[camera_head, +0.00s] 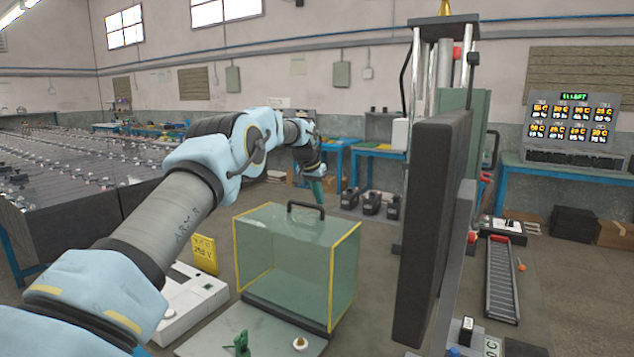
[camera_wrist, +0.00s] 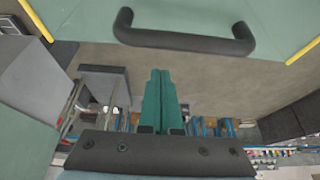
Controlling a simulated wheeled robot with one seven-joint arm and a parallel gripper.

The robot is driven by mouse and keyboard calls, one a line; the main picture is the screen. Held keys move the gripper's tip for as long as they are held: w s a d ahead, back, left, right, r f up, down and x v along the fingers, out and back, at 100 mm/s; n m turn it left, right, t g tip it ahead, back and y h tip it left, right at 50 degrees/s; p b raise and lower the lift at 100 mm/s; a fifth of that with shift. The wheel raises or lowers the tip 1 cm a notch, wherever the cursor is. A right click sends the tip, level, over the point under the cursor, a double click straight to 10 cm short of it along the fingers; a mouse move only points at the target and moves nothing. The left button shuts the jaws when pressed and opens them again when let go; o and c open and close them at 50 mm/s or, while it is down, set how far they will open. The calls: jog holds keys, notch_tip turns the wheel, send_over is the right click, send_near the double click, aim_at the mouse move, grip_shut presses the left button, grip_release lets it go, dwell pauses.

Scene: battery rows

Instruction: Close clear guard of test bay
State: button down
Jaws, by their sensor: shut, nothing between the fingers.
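The clear guard (camera_head: 285,262) is a greenish see-through box with yellow edges, standing on the test bay's grey base plate (camera_head: 262,332). A dark bar runs along its lower front edge. Its black handle (camera_head: 306,206) is on top, and the handle also shows large at the top of the wrist view (camera_wrist: 185,40). My gripper (camera_head: 318,200) is just behind the handle in the head view, pointing down. In the wrist view its green fingers (camera_wrist: 160,72) are together and empty, apart from the handle. A green clip (camera_head: 242,345) and a pale knob (camera_head: 300,344) are on the plate outside the guard.
A tall press-like stand with a dark upright panel (camera_head: 430,230) is close at the right. A white device (camera_head: 190,300) with a yellow card (camera_head: 204,254) is left of the guard. Battery rows (camera_head: 70,160) fill the far left. Open floor lies behind the guard.

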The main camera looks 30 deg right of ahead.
aim_at(312, 215)
jog(key=shift+s+a+r+p, duration=0.1)
jog(key=shift+s+a+p, duration=0.3)
jog(key=shift+a, duration=0.45)
jog(key=shift+s+a+r+p, duration=0.1)
jog(key=shift+s+a+p, duration=0.1)
jog(key=shift+s+a, duration=0.45)
jog(key=shift+w+a, duration=0.2)
